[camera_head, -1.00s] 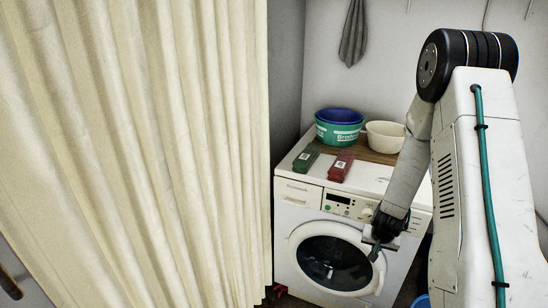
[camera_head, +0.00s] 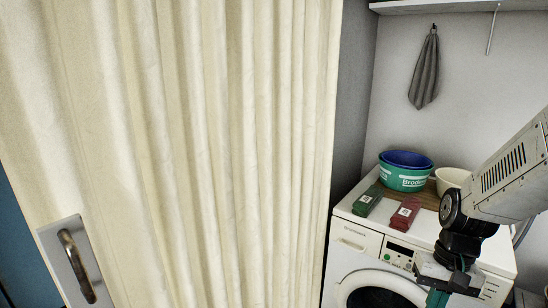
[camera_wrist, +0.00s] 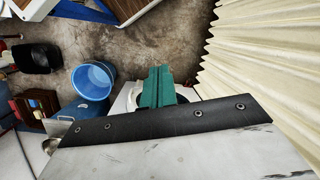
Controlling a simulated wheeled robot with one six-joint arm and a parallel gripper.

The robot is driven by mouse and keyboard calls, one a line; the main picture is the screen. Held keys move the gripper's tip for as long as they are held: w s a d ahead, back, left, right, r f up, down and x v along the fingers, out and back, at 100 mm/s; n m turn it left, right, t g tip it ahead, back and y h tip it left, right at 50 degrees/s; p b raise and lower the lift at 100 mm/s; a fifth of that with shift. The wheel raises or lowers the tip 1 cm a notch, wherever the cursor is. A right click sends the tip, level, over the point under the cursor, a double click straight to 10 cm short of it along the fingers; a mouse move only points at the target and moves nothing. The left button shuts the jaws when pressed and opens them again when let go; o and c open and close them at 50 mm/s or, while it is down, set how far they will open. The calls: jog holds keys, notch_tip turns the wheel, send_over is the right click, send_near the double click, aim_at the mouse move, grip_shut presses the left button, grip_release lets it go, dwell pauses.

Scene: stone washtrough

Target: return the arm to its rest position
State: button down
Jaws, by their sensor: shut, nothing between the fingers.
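My gripper (camera_head: 437,298) shows at the lower right of the head view, in front of the washing machine's face. Its teal fingers point down and run off the bottom edge of the picture. In the wrist view, the teal fingers of my gripper (camera_wrist: 157,86) are together with nothing between them. The wrist view looks down past them to a brown floor.
A cream curtain (camera_head: 190,140) fills the left. The white washing machine (camera_head: 350,235) carries a green-and-blue tub (camera_head: 403,180), a cream bowl (camera_head: 450,178), a green box (camera_head: 366,203) and a red box (camera_head: 404,214). A blue bucket (camera_wrist: 92,80) stands on the floor.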

jog(key=s+a+r+n+t, duration=0.1)
jog(key=s+a+r+n, duration=0.1)
jog(key=s+r, duration=0.4)
jog(key=s+a+r+n+t+h, duration=0.1)
jog(key=s+a+r, duration=0.3)
jog(key=r, duration=0.5)
jog(key=shift+s+a+n+t+h, duration=0.3)
jog(key=shift+s+a+n+t, duration=0.1)
jog(key=shift+s, duration=0.5)
jog(key=shift+r, duration=0.1)
jog(key=shift+w, duration=0.15)
dwell(0.3)
